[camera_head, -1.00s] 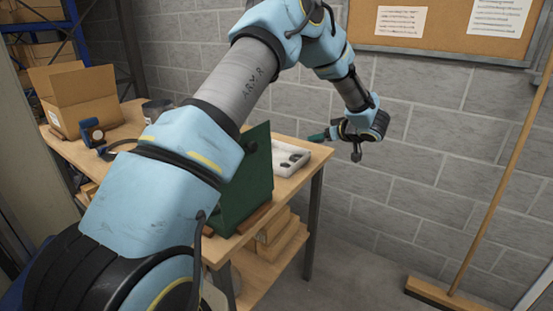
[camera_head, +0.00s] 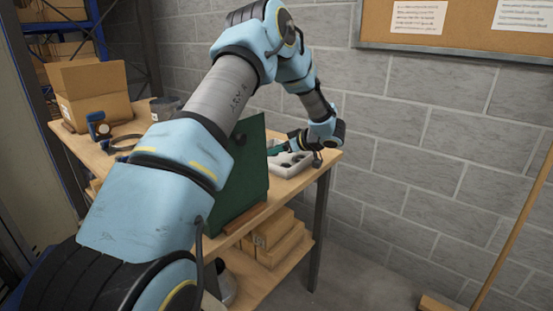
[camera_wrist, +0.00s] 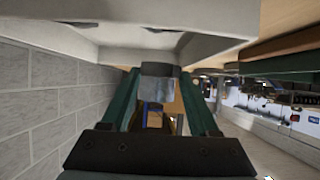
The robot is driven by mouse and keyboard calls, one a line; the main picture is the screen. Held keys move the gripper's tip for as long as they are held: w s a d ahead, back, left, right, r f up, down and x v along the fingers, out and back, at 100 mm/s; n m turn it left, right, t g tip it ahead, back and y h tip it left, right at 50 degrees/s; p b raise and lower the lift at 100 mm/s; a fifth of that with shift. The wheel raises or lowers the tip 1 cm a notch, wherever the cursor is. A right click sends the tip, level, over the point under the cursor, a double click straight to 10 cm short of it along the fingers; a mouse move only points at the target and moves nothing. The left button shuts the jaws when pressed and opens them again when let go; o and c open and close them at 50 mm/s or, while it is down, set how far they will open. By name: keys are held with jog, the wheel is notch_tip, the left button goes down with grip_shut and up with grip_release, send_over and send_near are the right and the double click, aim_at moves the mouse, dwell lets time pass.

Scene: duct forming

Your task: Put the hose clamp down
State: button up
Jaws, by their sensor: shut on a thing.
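My gripper (camera_head: 280,149) is over the white tray (camera_head: 289,168) at the right end of the workbench, its green fingers pointing left. In the wrist view the two green fingers of my gripper (camera_wrist: 158,80) are shut on a small grey metal piece, the hose clamp (camera_wrist: 157,90). Only a short, flat part of the clamp shows between the fingertips. The white tray (camera_wrist: 170,45) fills the top of the wrist view, close to the fingertips. I cannot tell whether the clamp touches it. In the head view the clamp is too small to make out.
A green upright panel (camera_head: 246,170) stands on the wooden workbench (camera_head: 311,175), left of the tray. A cardboard box (camera_head: 95,95), a blue device (camera_head: 99,126) and a dark ring (camera_head: 122,144) are further left. A block wall (camera_head: 420,145) lies behind.

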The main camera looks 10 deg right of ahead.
jog(key=shift+f+p, duration=0.4)
jog(key=shift+f, duration=1.5)
jog(key=shift+f, duration=0.15)
jog(key=o, duration=1.3)
jog(key=shift+o, duration=0.2)
jog(key=shift+r, duration=0.2)
jog(key=b+v, duration=0.2)
jog(key=v, duration=1)
jog(key=shift+b, duration=0.3)
